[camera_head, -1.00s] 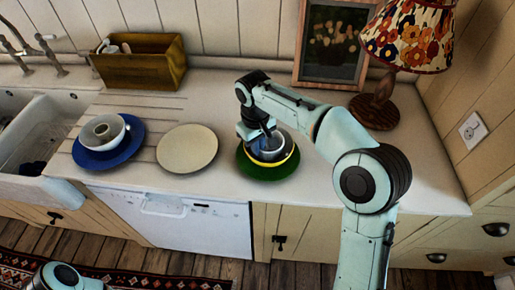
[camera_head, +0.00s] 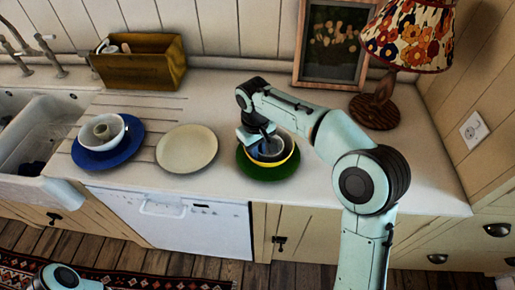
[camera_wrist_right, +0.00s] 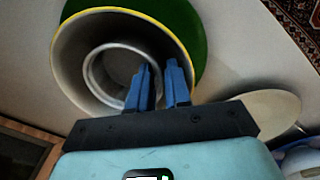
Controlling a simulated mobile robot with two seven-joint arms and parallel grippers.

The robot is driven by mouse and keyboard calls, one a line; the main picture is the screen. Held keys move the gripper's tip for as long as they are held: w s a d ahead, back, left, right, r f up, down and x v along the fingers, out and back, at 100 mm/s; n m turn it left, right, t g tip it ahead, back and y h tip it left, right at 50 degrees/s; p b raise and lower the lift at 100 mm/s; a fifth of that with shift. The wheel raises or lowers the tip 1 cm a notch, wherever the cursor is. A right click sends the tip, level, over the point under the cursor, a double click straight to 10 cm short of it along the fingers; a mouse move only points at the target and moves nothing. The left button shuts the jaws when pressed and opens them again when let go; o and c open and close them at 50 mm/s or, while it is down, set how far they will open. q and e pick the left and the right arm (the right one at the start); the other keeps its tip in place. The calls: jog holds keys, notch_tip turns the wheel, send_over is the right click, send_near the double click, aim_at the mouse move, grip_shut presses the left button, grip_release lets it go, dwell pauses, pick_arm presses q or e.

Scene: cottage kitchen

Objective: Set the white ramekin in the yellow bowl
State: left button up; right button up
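The yellow bowl (camera_head: 287,161), grey-white with a yellow rim, stands on a green plate (camera_head: 265,176) on the counter. The white ramekin (camera_head: 272,149) is inside the bowl's rim. In the right wrist view the ramekin (camera_wrist_right: 91,76) shows as a smaller ring within the bowl (camera_wrist_right: 66,62). My right gripper (camera_wrist_right: 160,66) reaches in from above, its blue fingers a small gap apart at the ramekin's right wall. It looks shut on that wall, which the fingers partly hide. Whether the ramekin touches the bowl's bottom is hidden. My left gripper is out of view.
A cream plate (camera_head: 187,150) lies left of the green plate. Further left, a blue plate (camera_head: 90,160) bears a white bowl (camera_head: 117,141) with a small cup inside. A wooden box (camera_head: 150,68), a picture frame and a lamp (camera_head: 376,110) stand along the back.

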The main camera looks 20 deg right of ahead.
pick_arm(q)
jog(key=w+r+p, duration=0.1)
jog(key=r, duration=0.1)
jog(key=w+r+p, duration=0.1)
jog(key=p, duration=0.1)
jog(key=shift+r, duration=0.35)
pick_arm(e)
notch_tip(320, 180, up, 13)
jog(key=shift+a, duration=0.35)
jog(key=shift+s+f, duration=0.15)
jog(key=shift+f, duration=0.05)
